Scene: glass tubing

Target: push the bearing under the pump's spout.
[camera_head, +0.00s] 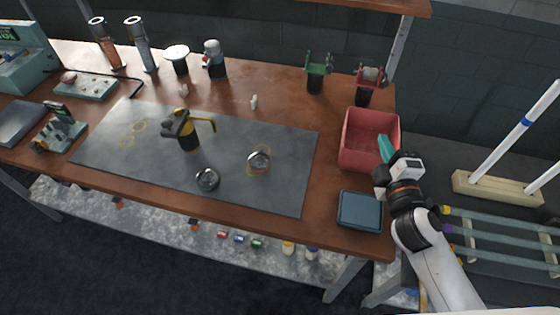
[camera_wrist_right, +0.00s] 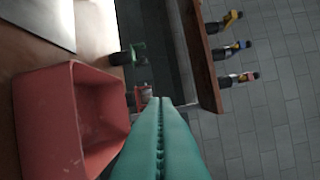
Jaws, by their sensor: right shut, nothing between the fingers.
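The pump (camera_head: 188,138), black with a yellow spout pointing right, stands on the grey mat (camera_head: 285,185). A round metallic ring (camera_head: 259,160), which looks like a bearing, lies on the mat to the pump's right, on or within a yellow marking. A darker round dish-like piece (camera_head: 207,180) lies in front of the pump; I cannot tell for sure which of the two is the bearing. My right gripper (camera_head: 384,147) is at the red bin's right side, well right of both pieces. Its teal fingers (camera_wrist_right: 160,102) are shut and empty. My left gripper is out of view.
The red bin (camera_head: 349,158) and a blue box (camera_head: 360,210) stand between the mat and my right arm. Yellow rings mark the mat's left part. Bottles and holders line the table's back edge. The mat's right part is mostly clear.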

